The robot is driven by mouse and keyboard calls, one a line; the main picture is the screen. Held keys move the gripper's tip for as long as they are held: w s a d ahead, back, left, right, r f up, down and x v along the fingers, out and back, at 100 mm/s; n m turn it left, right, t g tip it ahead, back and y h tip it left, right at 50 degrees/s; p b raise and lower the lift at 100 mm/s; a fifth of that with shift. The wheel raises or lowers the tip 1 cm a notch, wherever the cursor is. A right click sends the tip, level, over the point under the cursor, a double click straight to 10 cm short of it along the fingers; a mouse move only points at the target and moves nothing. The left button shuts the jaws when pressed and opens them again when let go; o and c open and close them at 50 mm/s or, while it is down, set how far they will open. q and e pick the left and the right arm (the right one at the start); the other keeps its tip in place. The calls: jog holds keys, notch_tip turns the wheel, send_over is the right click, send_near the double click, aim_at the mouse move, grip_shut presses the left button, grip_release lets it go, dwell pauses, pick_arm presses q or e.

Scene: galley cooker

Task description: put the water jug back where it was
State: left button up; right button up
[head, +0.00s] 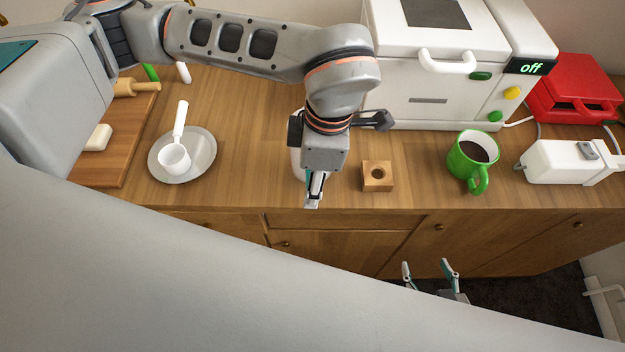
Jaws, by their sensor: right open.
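No water jug shows clearly. A white rounded thing (297,160) stands on the counter, mostly hidden behind my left gripper (315,190); I cannot tell whether it is the jug. My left gripper points down near the counter's front edge, seen edge-on, so whether its fingers are apart or hold the white thing is hidden. My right gripper (429,270) is open and empty, low in front of the cupboards, below the counter edge.
A wooden block with a hole (377,177) and a green mug of dark liquid (472,160) stand right of my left gripper. A white oven (430,75) stands behind. Counter between plate and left gripper is clear.

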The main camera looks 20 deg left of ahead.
pick_arm(q)
jog(key=shift+f, duration=0.55)
jog(key=shift+f, duration=0.15)
jog(key=o, duration=1.5)
jog(key=r, duration=0.4)
jog(key=d+r, duration=0.1)
jog(key=r, duration=0.7)
jog(key=shift+w+d+r, duration=0.15)
jog(key=shift+w, duration=0.15)
